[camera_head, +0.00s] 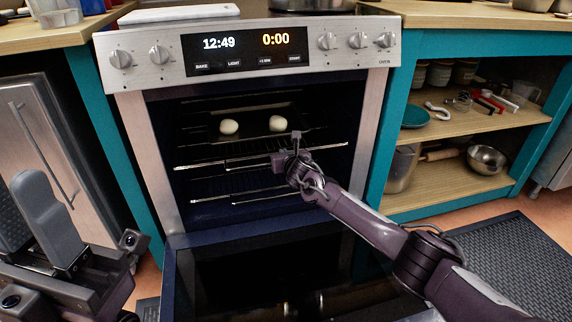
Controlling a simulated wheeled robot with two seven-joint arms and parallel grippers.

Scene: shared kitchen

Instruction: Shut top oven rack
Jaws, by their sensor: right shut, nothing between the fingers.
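The oven (140,130) stands straight ahead with its door (182,285) folded down open. The top oven rack (205,164) shows as a bright front bar across the opening, with a dark tray (200,133) on it. Two small white rounded items (229,127) rest on the tray. My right gripper (287,158) is shut and empty at the right half of the top rack's front bar; I cannot tell whether it touches the bar. My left gripper (28,220) is at the lower left, away from the oven, partly cut off by the frame.
A lower rack (255,197) sits beneath the top one. Teal shelves (450,187) with bowls and utensils stand to the right. A dark mat (515,260) lies on the floor there. A metal-fronted appliance (40,125) stands left of the oven.

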